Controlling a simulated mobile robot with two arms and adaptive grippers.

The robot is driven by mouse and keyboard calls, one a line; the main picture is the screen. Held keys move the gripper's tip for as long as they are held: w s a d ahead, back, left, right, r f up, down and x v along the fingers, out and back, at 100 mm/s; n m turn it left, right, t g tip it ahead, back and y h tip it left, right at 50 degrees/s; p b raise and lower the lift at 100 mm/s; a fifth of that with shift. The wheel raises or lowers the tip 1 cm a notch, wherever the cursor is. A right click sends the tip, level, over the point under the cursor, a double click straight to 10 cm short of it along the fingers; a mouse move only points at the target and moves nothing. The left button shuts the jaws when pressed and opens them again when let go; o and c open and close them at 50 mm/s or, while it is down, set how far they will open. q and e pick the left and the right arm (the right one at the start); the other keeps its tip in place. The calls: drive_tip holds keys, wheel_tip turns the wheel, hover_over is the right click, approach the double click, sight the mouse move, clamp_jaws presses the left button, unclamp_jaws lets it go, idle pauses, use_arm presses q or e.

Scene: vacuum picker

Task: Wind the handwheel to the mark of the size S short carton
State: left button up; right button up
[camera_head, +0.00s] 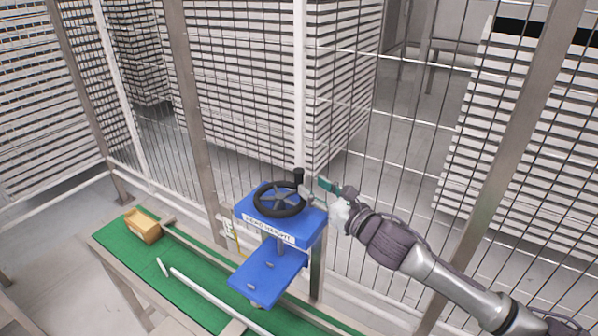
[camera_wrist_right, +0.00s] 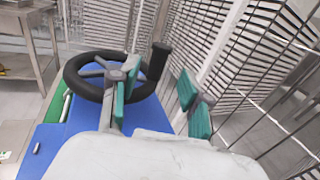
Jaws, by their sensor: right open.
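The black handwheel (camera_head: 279,199) lies flat on top of a blue housing (camera_head: 308,222), with an upright black crank knob (camera_head: 299,177) on its rim. The wheel also shows in the right wrist view (camera_wrist_right: 72,82), with its knob (camera_wrist_right: 157,61) beyond the fingers. My right gripper (camera_head: 319,188) is open and empty beside the knob, at the wheel's right side. In the wrist view its green-padded fingers (camera_wrist_right: 157,95) are spread apart, with the knob standing between their directions. A small scale strip (camera_head: 229,229) shows beside the housing; its marks are too small to read. My left gripper is out of view.
A tan carton (camera_head: 144,226) sits on the green conveyor belt (camera_head: 121,240) at left. A blue plate (camera_head: 268,276) hangs below the housing, near a white rail (camera_head: 215,299). A wire fence (camera_head: 390,150) stands close behind the wheel and my right arm.

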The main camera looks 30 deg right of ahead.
sight(302, 178)
drive_tip(key=w, duration=0.2)
drive_tip(key=w+a+p, duration=0.1)
drive_tip(key=w, duration=0.2)
drive_tip(key=shift+w+r, duration=0.1)
drive_tip(key=shift+r, duration=0.1)
drive_tip(key=shift+w+a+f, duration=0.1)
drive_tip(key=shift+w+f, duration=0.05)
drive_tip(key=shift+w, duration=0.35)
drive_tip(key=shift+s, duration=0.1)
clamp_jaws()
